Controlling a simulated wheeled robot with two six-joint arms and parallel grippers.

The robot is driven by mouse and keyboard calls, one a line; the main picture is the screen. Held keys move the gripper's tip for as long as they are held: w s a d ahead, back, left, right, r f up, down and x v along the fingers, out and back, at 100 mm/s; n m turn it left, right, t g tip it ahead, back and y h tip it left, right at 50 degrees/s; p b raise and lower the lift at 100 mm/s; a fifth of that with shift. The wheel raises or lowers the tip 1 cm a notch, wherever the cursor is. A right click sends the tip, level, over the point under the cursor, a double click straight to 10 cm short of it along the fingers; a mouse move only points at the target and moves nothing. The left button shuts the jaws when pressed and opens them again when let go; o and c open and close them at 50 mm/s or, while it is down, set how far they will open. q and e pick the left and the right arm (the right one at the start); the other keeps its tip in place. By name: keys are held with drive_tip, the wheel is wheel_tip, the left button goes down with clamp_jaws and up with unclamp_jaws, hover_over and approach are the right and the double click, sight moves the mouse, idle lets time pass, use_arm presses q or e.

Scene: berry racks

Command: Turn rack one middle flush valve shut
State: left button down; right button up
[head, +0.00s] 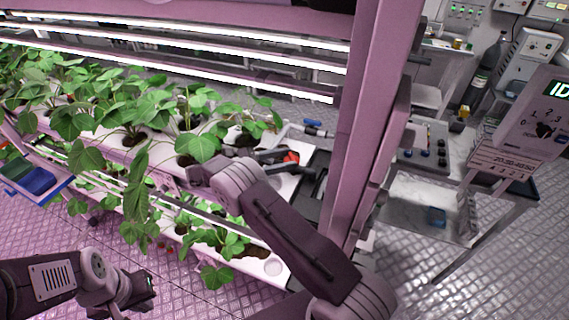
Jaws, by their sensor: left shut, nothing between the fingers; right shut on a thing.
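My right arm reaches up and across to the end of the white planting channel. My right gripper (285,161) is shut on a small red valve handle (291,157) beside the rack's upright. The gripper hides most of this valve, so its handle angle is hard to tell. A blue-handled fitting (312,123) sits on a grey pipe just behind and above it, apart from the gripper. My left gripper (143,287) is shut and empty at the lower left, over the floor, away from the rack's valves.
Strawberry plants (130,105) fill the white channels, with leaves close to my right forearm. A pink upright post (366,120) stands just right of the valve. A steel cart (425,195) and a control panel (535,120) stand at the right. Blue and green bins (40,181) sit at the left.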

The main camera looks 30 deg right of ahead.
use_arm(q)
drive_tip(key=shift+f, duration=0.2)
use_arm(e)
drive_tip(key=shift+w+m+g, duration=0.1)
drive_tip(key=shift+m+g, duration=0.2)
drive_tip(key=shift+g, duration=0.1)
drive_tip(key=o, duration=1.3)
